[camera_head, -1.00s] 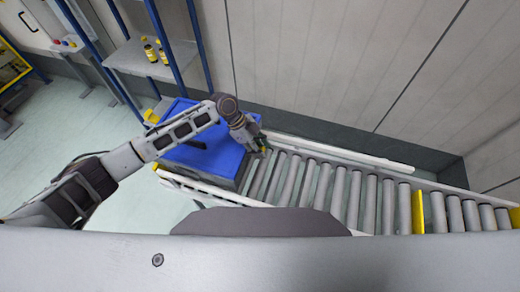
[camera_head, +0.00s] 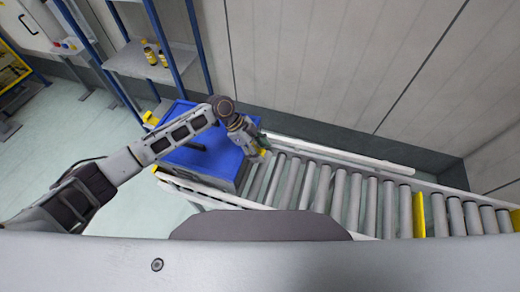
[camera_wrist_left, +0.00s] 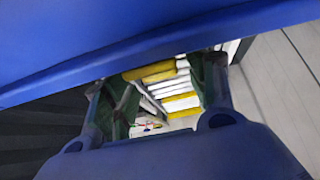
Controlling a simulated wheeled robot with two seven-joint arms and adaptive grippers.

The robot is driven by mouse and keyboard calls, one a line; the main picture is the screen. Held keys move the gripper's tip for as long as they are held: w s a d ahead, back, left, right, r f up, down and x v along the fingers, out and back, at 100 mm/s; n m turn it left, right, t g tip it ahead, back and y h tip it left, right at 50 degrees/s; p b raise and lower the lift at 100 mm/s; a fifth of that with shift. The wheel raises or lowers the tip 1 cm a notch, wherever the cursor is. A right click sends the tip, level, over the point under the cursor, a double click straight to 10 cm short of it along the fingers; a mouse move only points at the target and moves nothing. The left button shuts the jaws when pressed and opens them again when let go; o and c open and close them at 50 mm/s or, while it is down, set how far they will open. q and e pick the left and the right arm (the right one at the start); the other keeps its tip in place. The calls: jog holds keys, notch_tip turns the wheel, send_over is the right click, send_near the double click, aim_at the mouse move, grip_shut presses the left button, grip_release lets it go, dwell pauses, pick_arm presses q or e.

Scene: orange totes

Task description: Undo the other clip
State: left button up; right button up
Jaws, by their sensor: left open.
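A blue-topped box (camera_head: 178,162) with grey sides sits at the left end of the roller conveyor. In the left wrist view, a blue surface (camera_wrist_left: 120,45) fills the top, close to the fingers. My left gripper (camera_head: 262,151) is at the right edge of the box, over the first rollers; whether it touches the box I cannot tell. In the left wrist view my left gripper (camera_wrist_left: 160,90) is open, its two green-grey fingers apart with no object clearly held between them. No clip can be made out for certain on the box. My right gripper is not in view.
The roller conveyor (camera_head: 345,190) runs right from the box, with a yellow bar (camera_head: 419,213) across it. A white side rail (camera_head: 340,151) and the wall lie behind. A blue-framed shelf (camera_head: 150,62) with small yellow bottles (camera_head: 150,53) stands behind the box.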

pick_arm(q)
jog(key=v, duration=1.2)
dwell(0.4)
